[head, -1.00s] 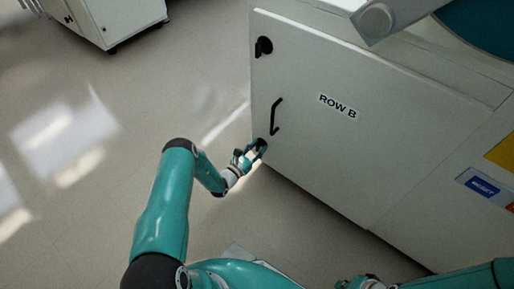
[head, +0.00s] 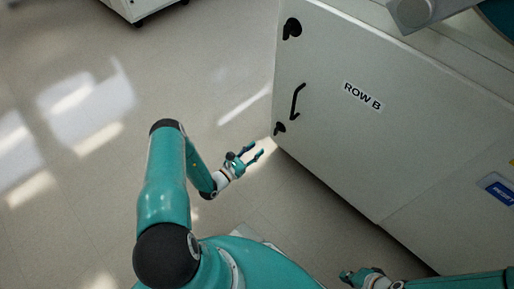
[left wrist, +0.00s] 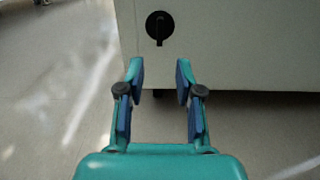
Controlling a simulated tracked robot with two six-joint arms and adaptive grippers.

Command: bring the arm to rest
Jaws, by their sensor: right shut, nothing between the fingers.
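My left arm comes in from the left in the head view. Its gripper (head: 255,153) is open and empty, over the floor to the left of the white cabinet marked ROW B (head: 335,150) and apart from it. In the left wrist view the two fingers (left wrist: 158,80) stand apart with nothing between them. Beyond them is a black latch knob (left wrist: 159,27) low on the cabinet; it also shows in the head view (head: 280,128). My right gripper (head: 347,275) is at the lower edge of the head view, shut, with nothing held.
The cabinet door is closed flush. It has a black handle (head: 296,101) and an upper black latch knob (head: 292,28). Another white cabinet on casters (head: 140,8) stands at the top left. The pale floor (head: 90,180) to the left is clear.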

